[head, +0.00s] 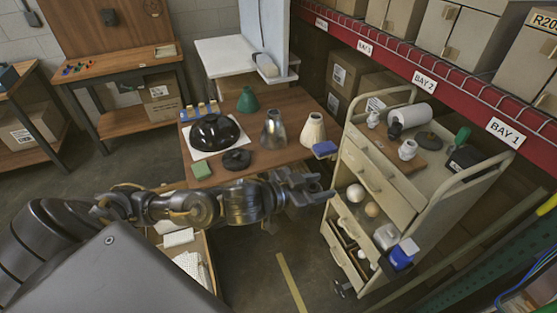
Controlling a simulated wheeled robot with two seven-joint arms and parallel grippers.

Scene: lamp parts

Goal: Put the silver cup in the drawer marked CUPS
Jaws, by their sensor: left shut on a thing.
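My left gripper (318,190) reaches in from the left, over the gap between the brown table and the cream drawer cart (420,207). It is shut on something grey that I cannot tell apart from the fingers. I cannot tell whether this is the silver cup. A silver, cone-shaped part (274,130) stands on the table beyond the gripper. The cart has drawers on its near side, with a closed-looking upper front (371,176). I cannot read a CUPS marking on any of them. My right gripper is not in view.
The table holds a black dome (214,132), a green cone (247,100), a cream cone (313,129) and a blue block (325,148). White round parts (356,193) and a blue-and-white box (403,254) sit low in the cart. Floor with yellow tape (290,280) is clear.

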